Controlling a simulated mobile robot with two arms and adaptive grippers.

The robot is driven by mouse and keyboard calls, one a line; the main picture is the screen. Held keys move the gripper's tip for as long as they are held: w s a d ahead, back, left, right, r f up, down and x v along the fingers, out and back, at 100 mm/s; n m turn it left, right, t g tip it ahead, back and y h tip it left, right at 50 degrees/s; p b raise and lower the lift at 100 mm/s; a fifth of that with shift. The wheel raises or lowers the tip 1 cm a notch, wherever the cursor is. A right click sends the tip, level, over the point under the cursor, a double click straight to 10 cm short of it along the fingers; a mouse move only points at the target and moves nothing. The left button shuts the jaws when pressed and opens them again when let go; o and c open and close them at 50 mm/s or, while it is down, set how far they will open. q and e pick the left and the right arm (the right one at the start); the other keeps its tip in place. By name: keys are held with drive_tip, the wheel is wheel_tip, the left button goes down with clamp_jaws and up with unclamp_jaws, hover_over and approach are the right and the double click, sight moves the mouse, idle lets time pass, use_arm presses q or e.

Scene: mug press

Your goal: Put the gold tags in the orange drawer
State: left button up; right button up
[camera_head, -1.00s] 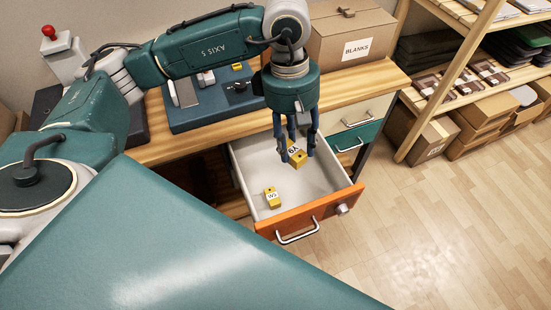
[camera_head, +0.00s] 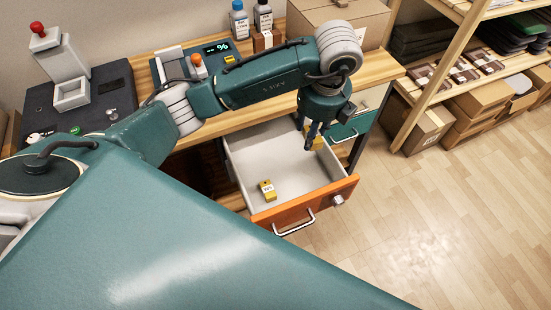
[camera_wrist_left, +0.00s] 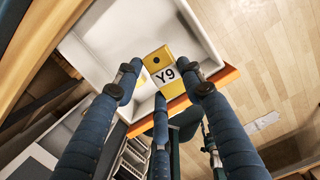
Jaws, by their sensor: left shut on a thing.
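The orange drawer (camera_head: 264,217) stands pulled out from the bench, with a pale, mostly bare inside. One gold tag (camera_head: 267,190) lies on its floor near the front left. My left gripper (camera_head: 312,142) is shut on another gold tag (camera_head: 319,138) at the drawer's right side. In the wrist view this held tag (camera_wrist_left: 157,60) shows "Y9" between the blue fingers (camera_wrist_left: 163,82), with the drawer behind it. I cannot tell how high it is above the drawer floor. My right gripper is not in view.
A blue device (camera_head: 218,62) on the bench bears a small yellow piece (camera_head: 229,59), perhaps a tag. Bottles (camera_head: 239,22) and a carton (camera_head: 335,20) stand behind. A green drawer (camera_head: 350,127) is at the right. A shelf of boxes (camera_head: 484,97) stands beyond open floor.

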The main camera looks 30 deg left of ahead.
use_arm(q)
drive_tip(key=shift+w+f+n, duration=0.1)
drive_tip(key=shift+f+n, duration=0.05)
drive_tip(key=shift+n, duration=0.35)
wheel_tip(320, 180, down, 20)
drive_tip(key=shift+f, duration=0.1)
drive_tip(key=o, duration=1.2)
drive_tip(key=r, duration=0.4)
drive_tip(key=d+r, duration=0.1)
drive_tip(key=r, duration=0.3)
drive_tip(key=s+r, duration=0.1)
drive_tip(key=r, duration=0.3)
drive_tip(key=shift+d+r+b, duration=0.1)
drive_tip(key=shift+d+b, duration=0.1)
drive_tip(key=shift+b, duration=0.2)
